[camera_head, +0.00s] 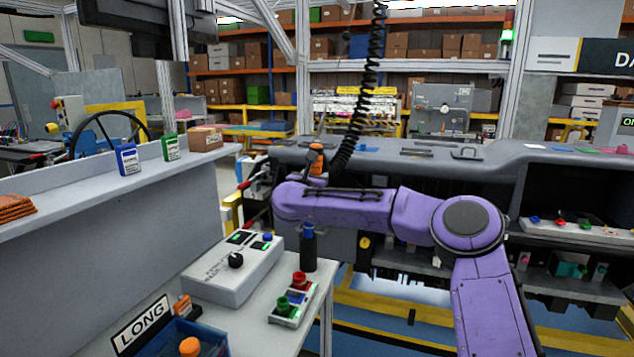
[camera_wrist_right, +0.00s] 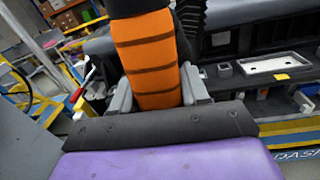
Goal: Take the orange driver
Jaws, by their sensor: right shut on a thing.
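The orange driver (camera_head: 316,158) shows above my purple right arm in the head view, below the black coiled cord. In the right wrist view the orange driver (camera_wrist_right: 146,55) is large, with dark bands around its orange body and a black part along its right side. My right gripper (camera_wrist_right: 157,92) has a grey finger on each side of the driver and is shut on it. In the head view the arm hides the fingers and the driver's lower part. My left gripper is in neither view.
A grey control box (camera_head: 228,268), a black cylinder with a blue top (camera_head: 308,248) and a button box (camera_head: 294,300) stand on the bench, left of my arm. A blue bin (camera_head: 170,342) is at the front. The grey dashboard (camera_head: 400,160) runs behind my arm.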

